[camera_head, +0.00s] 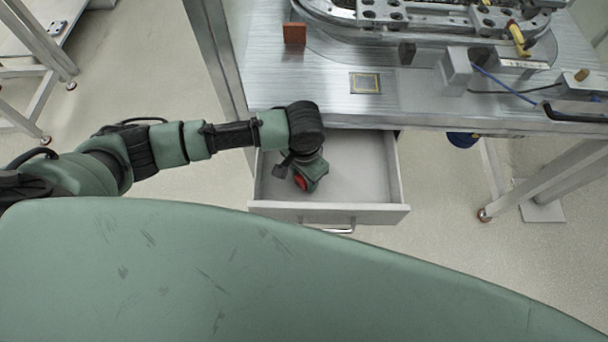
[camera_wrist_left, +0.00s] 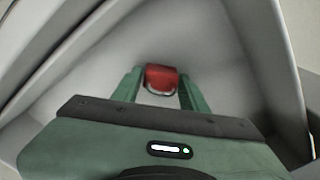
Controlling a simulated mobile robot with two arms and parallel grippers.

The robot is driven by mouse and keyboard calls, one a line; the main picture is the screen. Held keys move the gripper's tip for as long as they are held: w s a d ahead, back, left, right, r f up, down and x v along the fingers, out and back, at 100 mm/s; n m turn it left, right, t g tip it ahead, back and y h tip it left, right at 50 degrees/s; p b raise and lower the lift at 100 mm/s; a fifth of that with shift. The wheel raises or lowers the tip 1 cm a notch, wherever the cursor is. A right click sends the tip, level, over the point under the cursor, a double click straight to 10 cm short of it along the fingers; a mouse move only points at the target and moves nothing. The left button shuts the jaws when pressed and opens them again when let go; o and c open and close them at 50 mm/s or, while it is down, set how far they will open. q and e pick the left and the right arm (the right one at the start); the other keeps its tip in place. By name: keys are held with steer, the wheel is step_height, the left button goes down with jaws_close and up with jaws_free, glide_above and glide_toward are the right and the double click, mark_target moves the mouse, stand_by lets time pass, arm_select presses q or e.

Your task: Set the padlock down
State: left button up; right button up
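The red padlock (camera_wrist_left: 161,76) is between the two green fingers of my left gripper (camera_wrist_left: 161,84) in the left wrist view. Both fingers meet its sides, and its metal shackle shows on the side toward the gripper's palm. In the head view my left gripper (camera_head: 307,180) points down inside the open drawer (camera_head: 365,175), in its left half, and the red padlock shows as a small patch (camera_head: 301,183). I cannot tell whether the padlock touches the drawer floor. My right gripper is not in view.
The drawer's right half is bare. Its front panel (camera_head: 380,215) and side walls stand around the gripper. The metal workbench (camera_head: 300,85) is above the drawer, with an orange-brown block (camera_head: 294,34), the ring track (camera_head: 345,35) and cables on it.

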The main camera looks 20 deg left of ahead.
arm_select(q)
steer(key=shift+o, duration=0.6)
steer(key=shift+r, duration=0.2)
step_height(320, 180, up, 12)
steer(key=p, duration=0.1)
steer(key=shift+f, duration=0.1)
